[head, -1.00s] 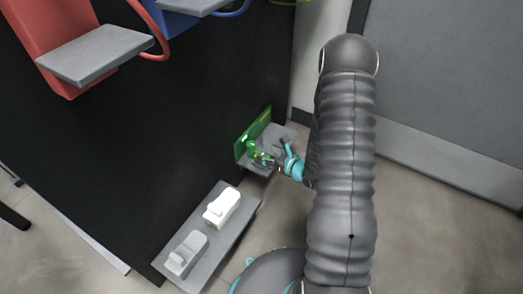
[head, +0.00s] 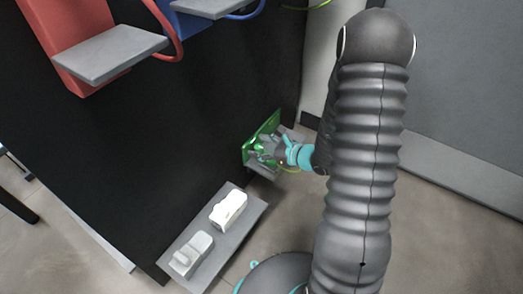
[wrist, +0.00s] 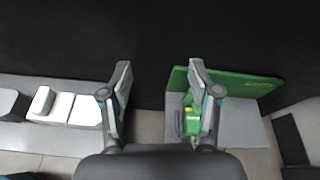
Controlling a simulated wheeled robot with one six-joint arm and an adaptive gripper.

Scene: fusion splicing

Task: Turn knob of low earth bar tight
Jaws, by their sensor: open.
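The low earth bar is a green panel (head: 269,122) on the black wall, with a grey shelf below it. In the wrist view the green panel (wrist: 252,83) is at the right, and a green part with a yellow mark (wrist: 192,121), seemingly its knob, shows behind the right finger. My gripper (head: 271,150) is at the panel and partly covers it in the head view. In the wrist view my gripper (wrist: 158,85) has its fingers wide apart with nothing between them. The knob lies by the right finger, not centred; contact cannot be told.
A grey shelf (head: 215,248) with a white block (head: 228,208) and a light grey block (head: 192,254) stands to the left of the earth bar. Red and blue brackets with grey ledges (head: 112,52) are higher on the wall. Floor is open in front.

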